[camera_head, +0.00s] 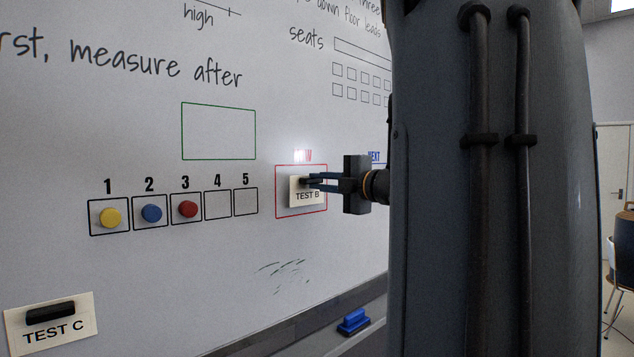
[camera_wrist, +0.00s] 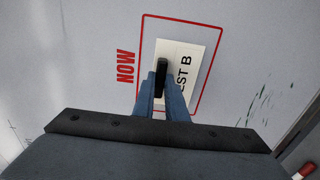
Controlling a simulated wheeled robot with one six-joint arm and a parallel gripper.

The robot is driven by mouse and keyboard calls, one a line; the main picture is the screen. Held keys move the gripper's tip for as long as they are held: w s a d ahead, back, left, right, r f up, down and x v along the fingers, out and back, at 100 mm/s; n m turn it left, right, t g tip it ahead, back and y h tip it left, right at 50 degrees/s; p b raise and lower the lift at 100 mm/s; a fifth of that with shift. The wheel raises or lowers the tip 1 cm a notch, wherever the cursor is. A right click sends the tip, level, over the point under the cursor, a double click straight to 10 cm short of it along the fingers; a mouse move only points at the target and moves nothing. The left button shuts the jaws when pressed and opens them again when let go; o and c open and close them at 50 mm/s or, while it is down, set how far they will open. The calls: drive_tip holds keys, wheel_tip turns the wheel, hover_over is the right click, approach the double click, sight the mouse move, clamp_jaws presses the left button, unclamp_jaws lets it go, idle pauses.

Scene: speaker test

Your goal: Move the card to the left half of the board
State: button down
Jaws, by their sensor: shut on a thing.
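A cream card marked TEST B (camera_head: 308,196) is against the whiteboard (camera_head: 150,270) inside the red NOW frame (camera_head: 276,205). My gripper (camera_head: 312,181) is shut on the black handle of this card. In the wrist view the handle (camera_wrist: 161,78) sits between the two blue fingers (camera_wrist: 163,95), and the card (camera_wrist: 197,60) is tilted inside the red outline. Whether the card touches the board is hard to tell. Another card marked TEST C (camera_head: 52,332), with a black handle, is on the board at the lower left.
A numbered row of boxes holds yellow (camera_head: 110,217), blue (camera_head: 152,213) and red (camera_head: 188,209) magnets; boxes 4 and 5 are empty. An empty green frame (camera_head: 218,131) is above. A blue eraser (camera_head: 353,321) lies on the ledge. My arm hides the board's right side.

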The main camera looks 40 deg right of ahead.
drive_tip(key=shift+s+d+p, duration=0.15)
drive_tip(key=shift+s+p, duration=0.15)
drive_tip(key=shift+s, duration=1.3)
drive_tip(key=shift+s, duration=0.35)
drive_tip(key=shift+s+d, duration=0.1)
drive_tip(key=shift+s, duration=0.65)
drive_tip(key=shift+f, duration=0.1)
